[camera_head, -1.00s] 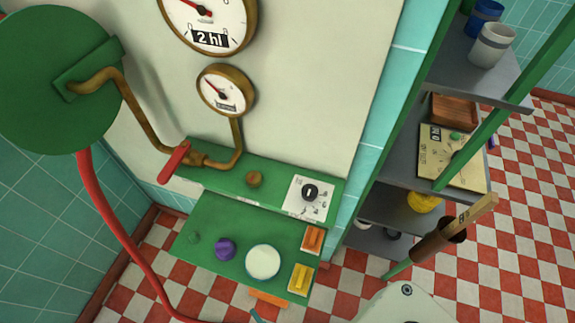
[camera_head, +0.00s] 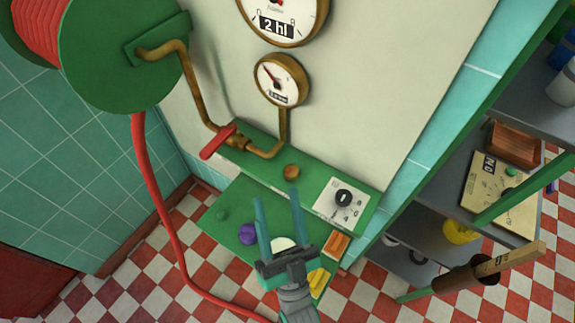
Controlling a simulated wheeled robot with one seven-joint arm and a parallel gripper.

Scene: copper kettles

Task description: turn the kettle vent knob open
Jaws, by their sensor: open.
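A black knob (camera_head: 343,198) sits on a white dial plate (camera_head: 324,204) with numbers, at the right end of a green panel (camera_head: 262,153) on the wall. It is the likely vent knob, though no label naming it can be read. A small round brass knob (camera_head: 291,171) is on the same panel, left of the dial. My gripper (camera_head: 277,196) is open and empty, its two teal fingers pointing up toward the panel. It shows left of the dial and below the brass knob, with no visible contact with either. My gripper partly hides a white round item on the lower shelf.
A red-handled valve (camera_head: 217,142) and brass pipe are left on the panel. The lower green shelf (camera_head: 225,205) holds a purple knob (camera_head: 247,234), orange block (camera_head: 336,244) and yellow block (camera_head: 318,282). A red hose (camera_head: 148,190) hangs left; grey shelving (camera_head: 515,105) stands right.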

